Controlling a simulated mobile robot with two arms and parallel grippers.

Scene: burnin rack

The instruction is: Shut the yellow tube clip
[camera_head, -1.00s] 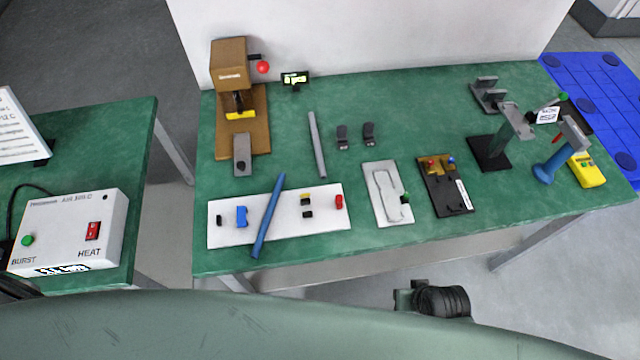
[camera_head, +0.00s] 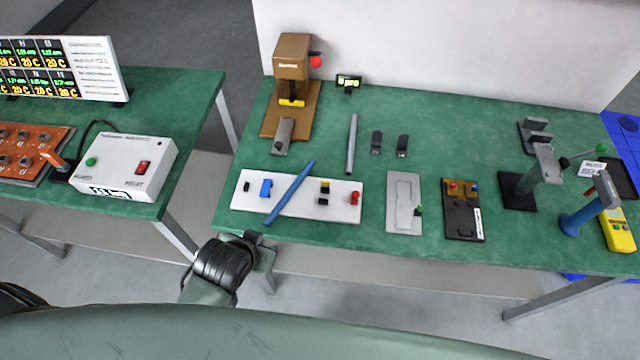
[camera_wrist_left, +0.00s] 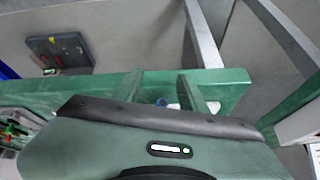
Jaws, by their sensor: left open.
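A small yellow-topped dark clip (camera_head: 325,185), likely the yellow tube clip, is on the white board (camera_head: 342,211) at the front of the green bench. It is too small to tell whether it is open or shut. A blue tube (camera_head: 289,193) lies slantwise across the board, left of the clip and apart from it. My left gripper (camera_wrist_left: 160,77) is open and empty in the left wrist view, over the edge of a green surface. The clip cannot be made out there. My right gripper is not in view.
The board also holds a blue part (camera_head: 265,188) and a red part (camera_head: 355,198). A brown press (camera_head: 291,60) stands behind it. A grey plate (camera_head: 404,226) and a dark fixture (camera_head: 462,222) lie to the right. A white heater box (camera_head: 126,166) is on the left bench, across a gap.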

